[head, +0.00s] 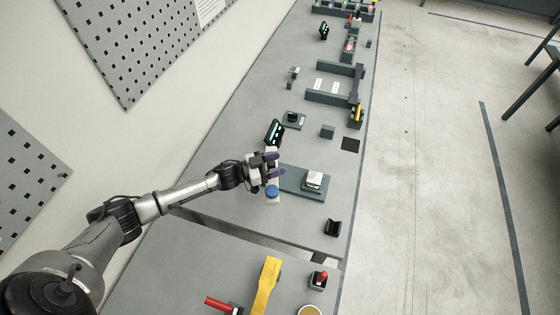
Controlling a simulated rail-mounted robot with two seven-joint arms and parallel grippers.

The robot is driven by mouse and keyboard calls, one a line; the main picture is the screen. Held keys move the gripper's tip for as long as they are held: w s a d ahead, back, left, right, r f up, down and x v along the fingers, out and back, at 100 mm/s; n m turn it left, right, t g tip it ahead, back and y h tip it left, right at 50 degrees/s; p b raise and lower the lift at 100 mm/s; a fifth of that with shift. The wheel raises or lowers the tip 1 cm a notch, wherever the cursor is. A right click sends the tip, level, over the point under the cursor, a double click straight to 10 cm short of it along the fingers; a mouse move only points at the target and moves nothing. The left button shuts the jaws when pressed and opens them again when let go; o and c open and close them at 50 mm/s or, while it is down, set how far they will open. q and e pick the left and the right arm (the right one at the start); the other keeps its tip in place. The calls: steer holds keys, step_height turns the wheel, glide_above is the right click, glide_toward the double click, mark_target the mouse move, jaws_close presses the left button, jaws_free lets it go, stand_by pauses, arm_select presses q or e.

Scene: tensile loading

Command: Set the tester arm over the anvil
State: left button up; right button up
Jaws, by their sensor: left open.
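The tester has a dark base plate (293,188) on the grey bench, with a white block (313,179), which looks like the anvil, on its right part. A pale bar (272,199) with a blue round cap (272,191) lies at the plate's left edge, apart from the white block; it looks like the tester arm. My left gripper (279,164) reaches in from the left, its purple fingers open at the far part of this bar and hiding some of it. I cannot tell whether the fingers touch the bar. My right gripper is not in view.
A dark display (275,132) stands just behind the gripper. A small dark device (293,119), a grey block (327,131) and a black square (350,144) lie beyond. A black holder (332,227) is near the right edge. A yellow tool (266,286) lies on the nearer bench.

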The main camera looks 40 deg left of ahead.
arm_select(q)
steer(key=shift+w+d, duration=0.15)
steer(key=shift+d, duration=0.05)
steer(key=shift+c, duration=0.2)
jaws_close()
stand_by(0.4)
